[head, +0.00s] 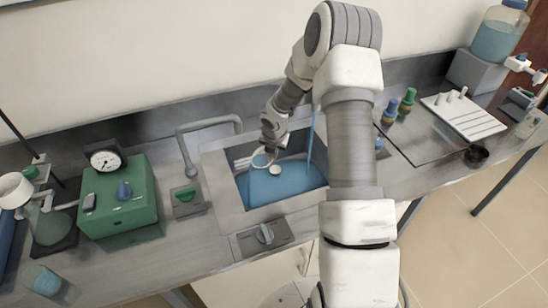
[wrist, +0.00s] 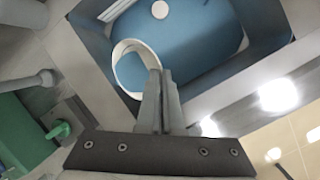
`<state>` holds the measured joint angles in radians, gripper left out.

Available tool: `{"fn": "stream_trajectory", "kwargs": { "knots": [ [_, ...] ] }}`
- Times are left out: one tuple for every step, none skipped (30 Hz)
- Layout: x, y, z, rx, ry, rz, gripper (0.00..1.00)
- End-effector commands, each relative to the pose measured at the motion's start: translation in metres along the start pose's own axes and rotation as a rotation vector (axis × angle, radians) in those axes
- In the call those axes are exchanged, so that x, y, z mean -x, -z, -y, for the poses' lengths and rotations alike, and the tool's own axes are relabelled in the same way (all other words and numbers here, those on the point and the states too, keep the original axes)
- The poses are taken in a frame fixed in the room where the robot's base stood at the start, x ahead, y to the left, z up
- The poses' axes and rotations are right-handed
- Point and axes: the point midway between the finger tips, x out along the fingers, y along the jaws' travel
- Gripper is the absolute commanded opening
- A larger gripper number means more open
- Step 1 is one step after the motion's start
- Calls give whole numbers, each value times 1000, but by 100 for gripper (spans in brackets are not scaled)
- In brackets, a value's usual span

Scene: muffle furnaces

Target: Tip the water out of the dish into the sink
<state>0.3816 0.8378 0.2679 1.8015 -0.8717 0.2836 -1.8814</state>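The dish (head: 262,159) is a small white-rimmed round vessel held over the sink. In the wrist view the dish (wrist: 128,72) shows as a pale ring with blue inside, at the left of my fingertips. I cannot tell whether that blue is water or the basin colour, nor exactly how far the dish is tilted. My gripper (wrist: 158,88) is shut on the dish's edge, its two fingers close together. The sink (head: 258,190) has a blue basin in a grey rim, with a round white drain (wrist: 160,9) in its floor.
A grey faucet (head: 208,126) arches at the sink's left. A green box with a dial (head: 118,200) stands further left. Small coloured bottles (head: 407,101) and a white tray (head: 463,116) are on the right. A thin blue upright strip (head: 311,140) shows beside my arm.

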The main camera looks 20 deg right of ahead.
Motion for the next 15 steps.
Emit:
{"fn": "stream_trajectory", "kwargs": {
  "knots": [
    [-2, 1, 0, 4, 8, 9, 0],
    [-2, 1, -1, 7, 12, 12, 0],
    [-2, 1, -1, 10, 19, 15, 0],
    [-2, 2, -1, 12, 23, 18, 0],
    [-2, 2, -1, 14, 27, 21, 0],
    [-2, 2, -2, 17, 33, 25, 0],
    [-2, 2, -2, 19, 38, 28, 0],
    [-2, 2, -2, 20, 43, 31, 0],
    [-2, 2, -2, 22, 49, 36, 0],
    [-2, 2, -2, 24, 53, 39, 0],
    [-2, 2, -3, 25, 58, 43, 0],
    [-2, 2, -3, 28, 64, 47, 0],
    [-1, 3, -4, 30, 68, 50, 0],
    [-1, 3, -4, 32, 73, 53, 0],
    [-1, 3, -4, 34, 78, 58, 0]
  ]
}}
